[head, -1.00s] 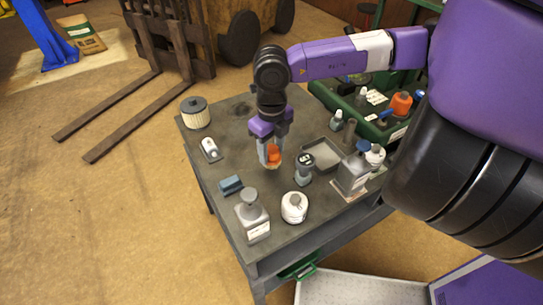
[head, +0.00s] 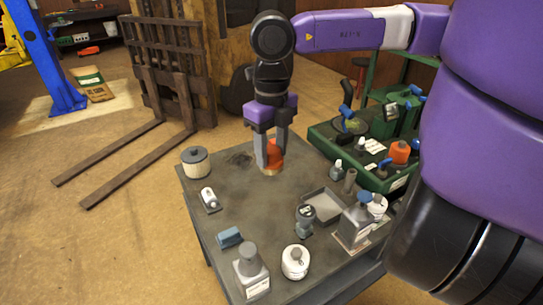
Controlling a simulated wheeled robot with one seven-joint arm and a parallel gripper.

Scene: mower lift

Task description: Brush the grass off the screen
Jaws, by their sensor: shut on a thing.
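My gripper (head: 271,150) points down over the far part of the grey table. It is shut on an orange-handled brush (head: 274,157) with a tan lower end. I cannot tell whether the brush touches the tabletop or hangs just above it. In the green tray at the right, a dark round part (head: 349,125) has a yellow-green patch on it, which may be the screen with grass. It is small, and I cannot be sure.
The grey table (head: 235,193) holds a cream canister (head: 195,162), a grey tray (head: 323,206), a pump bottle (head: 356,222), a grey bottle (head: 250,272) and a white pot (head: 295,262). The green tray (head: 328,143) stands at the right. Forklift forks (head: 140,165) lie left.

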